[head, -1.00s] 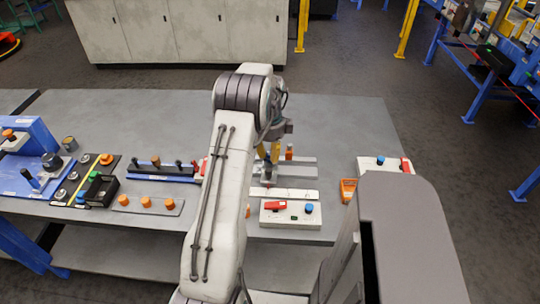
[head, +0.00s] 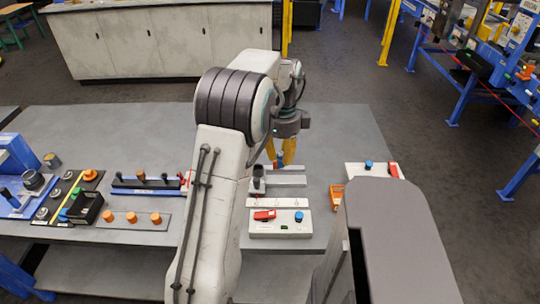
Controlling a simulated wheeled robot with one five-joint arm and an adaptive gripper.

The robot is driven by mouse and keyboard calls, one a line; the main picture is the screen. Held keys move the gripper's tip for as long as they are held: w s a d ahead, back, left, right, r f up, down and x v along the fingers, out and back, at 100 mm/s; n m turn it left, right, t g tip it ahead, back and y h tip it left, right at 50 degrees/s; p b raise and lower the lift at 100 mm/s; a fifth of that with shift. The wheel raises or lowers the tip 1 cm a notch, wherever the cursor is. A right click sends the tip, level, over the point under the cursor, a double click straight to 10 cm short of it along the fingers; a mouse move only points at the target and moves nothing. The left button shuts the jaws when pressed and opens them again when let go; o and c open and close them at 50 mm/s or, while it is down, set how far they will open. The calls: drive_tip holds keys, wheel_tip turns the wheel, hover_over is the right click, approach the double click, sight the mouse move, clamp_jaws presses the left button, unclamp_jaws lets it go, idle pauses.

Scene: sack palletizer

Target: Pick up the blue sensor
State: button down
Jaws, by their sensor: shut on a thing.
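My gripper (head: 281,160) has yellow fingers and points down over the workbench, above the grey fixture (head: 285,180). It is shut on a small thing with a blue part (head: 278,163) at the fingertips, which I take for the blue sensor. The fingers hide most of it. It appears held above the fixture, clear of the bench; the exact gap is hard to tell.
A white control box (head: 280,226) with a red switch and blue button stands in front. A strip with orange knobs (head: 120,218) lies left. The bench's back (head: 140,122) is clear.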

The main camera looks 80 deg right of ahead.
wheel_tip(320, 180, up, 6)
drive_tip(key=s+a+p, duration=0.1)
drive_tip(key=p, duration=0.3)
drive_tip(key=shift+s+a+r+p, duration=0.2)
drive_tip(key=shift+s+p, duration=0.1)
drive_tip(key=shift+s, duration=0.05)
drive_tip(key=shift+f, duration=0.2)
idle(0.4)
